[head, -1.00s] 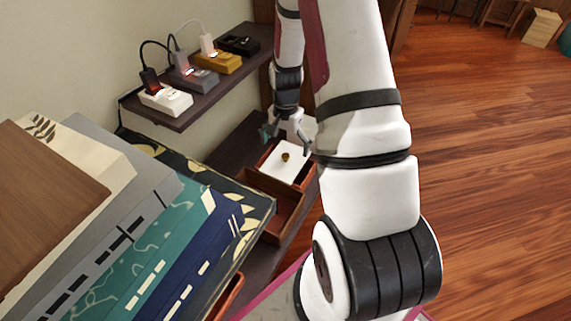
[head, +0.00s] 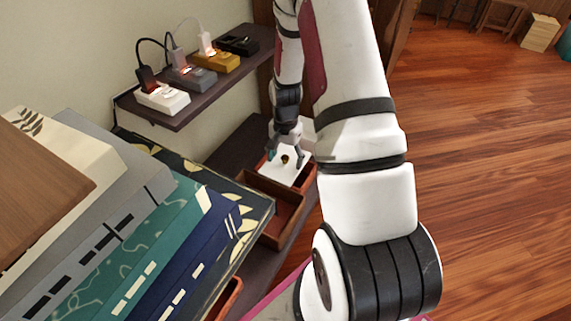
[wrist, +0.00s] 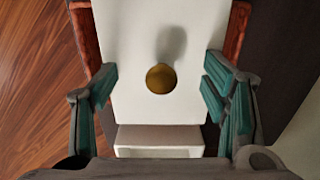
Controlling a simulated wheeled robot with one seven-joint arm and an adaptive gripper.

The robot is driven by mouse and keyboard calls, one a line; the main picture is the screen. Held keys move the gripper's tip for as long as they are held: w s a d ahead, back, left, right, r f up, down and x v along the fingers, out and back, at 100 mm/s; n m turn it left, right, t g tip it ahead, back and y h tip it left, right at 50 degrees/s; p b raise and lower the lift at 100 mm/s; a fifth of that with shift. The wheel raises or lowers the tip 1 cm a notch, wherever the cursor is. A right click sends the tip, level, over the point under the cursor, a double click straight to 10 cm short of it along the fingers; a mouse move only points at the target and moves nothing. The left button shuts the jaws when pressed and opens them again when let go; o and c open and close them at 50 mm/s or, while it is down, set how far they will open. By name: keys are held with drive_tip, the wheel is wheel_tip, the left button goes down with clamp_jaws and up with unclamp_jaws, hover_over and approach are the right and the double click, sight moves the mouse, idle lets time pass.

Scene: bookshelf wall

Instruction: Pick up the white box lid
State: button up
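The white box lid (head: 280,173) is a flat white panel with a small round brass knob (head: 285,159). It lies on a reddish-brown wooden box (head: 307,174) on the low shelf. In the wrist view the lid (wrist: 130,40) fills the middle, with the knob (wrist: 161,78) near its centre. My gripper (head: 286,157) is over the lid, pointing down. In the wrist view its teal-padded fingers (wrist: 161,88) are spread wide, one on each side of the knob, with nothing between them touching it. Their exact height above the lid is hard to tell.
An open brown box (head: 268,212) sits in front of the lidded one. Large books (head: 150,215) fill the left. An upper shelf (head: 190,105) holds several small devices with cables. Wooden floor (head: 480,170) lies clear at right.

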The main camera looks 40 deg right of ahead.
drive_tip(key=shift+s+a+f, duration=0.1)
drive_tip(key=shift+f, duration=0.05)
drive_tip(key=c, duration=0.7)
drive_tip(key=shift+o, duration=0.2)
drive_tip(key=shift+c, duration=0.2)
